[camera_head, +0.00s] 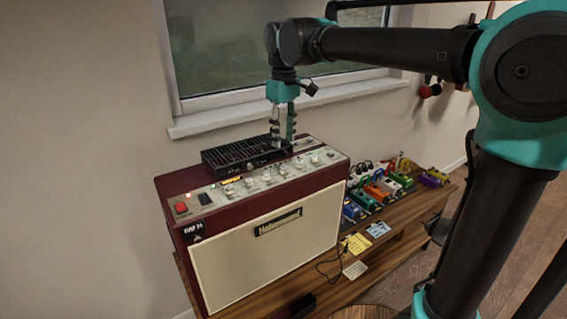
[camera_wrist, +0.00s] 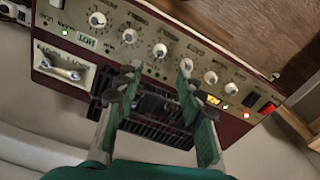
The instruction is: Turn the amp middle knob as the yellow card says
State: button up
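The amp (camera_head: 265,245) is a dark red box with a cream front, on a wooden bench. A row of pale round knobs (camera_head: 267,175) runs along its top panel. The knobs also show in the wrist view, where one knob (camera_wrist: 159,51) appears between and just beyond my fingertips. My gripper (camera_head: 283,141) is open and empty, pointing down over the amp's top behind the knobs.
A black slatted unit (camera_head: 240,153) sits on the amp top behind the knobs, beneath my fingers. Several coloured pedals (camera_head: 380,190) crowd the bench to the right. A blue card (camera_head: 378,229) and a pale card (camera_head: 355,270) lie nearby. A window sill (camera_head: 290,106) is behind.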

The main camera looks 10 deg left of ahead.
aim_at(284, 167)
notch_tip(284, 167, down, 9)
dwell(0.3)
grip_shut()
dwell(0.3)
